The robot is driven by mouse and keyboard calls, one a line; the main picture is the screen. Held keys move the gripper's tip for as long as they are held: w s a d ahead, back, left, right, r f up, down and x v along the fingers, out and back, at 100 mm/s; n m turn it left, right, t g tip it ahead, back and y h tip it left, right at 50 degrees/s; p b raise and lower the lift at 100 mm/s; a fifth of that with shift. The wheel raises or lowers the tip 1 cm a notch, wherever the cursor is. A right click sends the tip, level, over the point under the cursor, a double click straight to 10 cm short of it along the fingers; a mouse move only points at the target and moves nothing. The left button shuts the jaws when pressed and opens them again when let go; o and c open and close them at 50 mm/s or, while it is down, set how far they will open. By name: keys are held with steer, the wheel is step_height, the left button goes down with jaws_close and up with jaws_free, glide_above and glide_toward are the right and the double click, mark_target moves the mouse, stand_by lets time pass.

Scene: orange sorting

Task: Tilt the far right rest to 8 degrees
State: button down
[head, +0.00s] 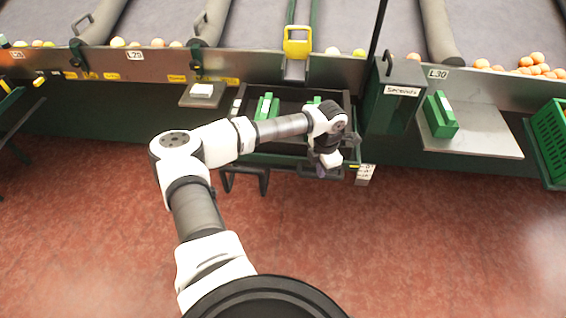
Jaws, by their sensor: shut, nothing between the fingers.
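A dark, tray-like stand (349,103) with a green lower frame is below the sorting line, in the middle of the head view. It may be a rest, but I cannot tell which part is the far right rest or read its angle. A small white card with dark marks (365,174) is at its front right corner. My gripper (322,173) points down at the stand's front right edge, left of the card. It is shut and empty. My wrist hides part of that edge, and I cannot tell whether the fingers touch it.
Two green blocks (266,106) (314,100) show inside the stand. A dark box labelled Seconds (398,92) is to its right. Beyond are a grey shelf (485,135) with a green block (440,115) and a green crate (551,135). The red floor in front is clear.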

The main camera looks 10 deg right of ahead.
steer(key=shift+f+b, duration=0.85)
steer(key=shift+f, duration=0.35)
stand_by(0.6)
steer(key=shift+r, duration=0.1)
steer(key=shift+r+p, duration=2.4)
steer(key=shift+r, duration=2.1)
